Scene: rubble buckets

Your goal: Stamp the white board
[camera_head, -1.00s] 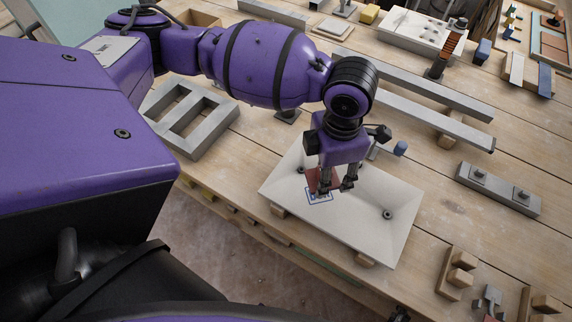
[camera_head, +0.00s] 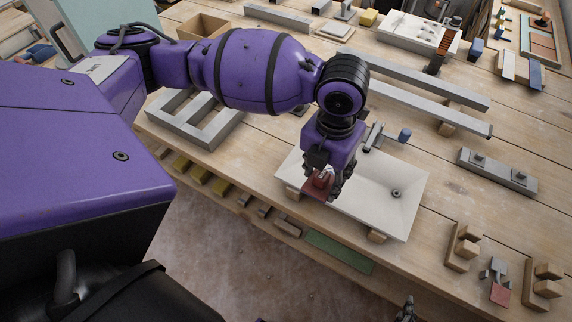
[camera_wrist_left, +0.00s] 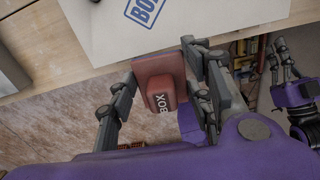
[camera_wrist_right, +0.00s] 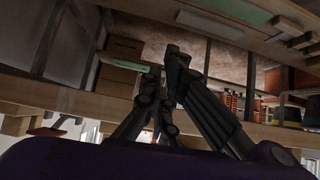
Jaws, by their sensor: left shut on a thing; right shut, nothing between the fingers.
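The white board (camera_head: 375,195) lies near the bench's front edge, raised on wooden blocks. In the left wrist view the board (camera_wrist_left: 208,14) carries a blue boxed print (camera_wrist_left: 146,10), whose visible letters read "BO". My left gripper (camera_head: 326,185) is shut on a red stamp (camera_head: 317,188). The stamp (camera_wrist_left: 162,88) is marked "BOX" and appears beside the board's front edge, clear of the print. In the head view the gripper hides the print. My right gripper (camera_wrist_right: 168,90) is shut and empty, low by the bench front; it also shows in the left wrist view (camera_wrist_left: 277,52).
A grey metal frame (camera_head: 190,125) lies left of the board and long grey bars (camera_head: 420,80) behind it. Wooden blocks (camera_head: 463,248) and a red-ended tool (camera_head: 500,292) lie to the right. A shelf with a green strip (camera_head: 338,250) runs below the bench front.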

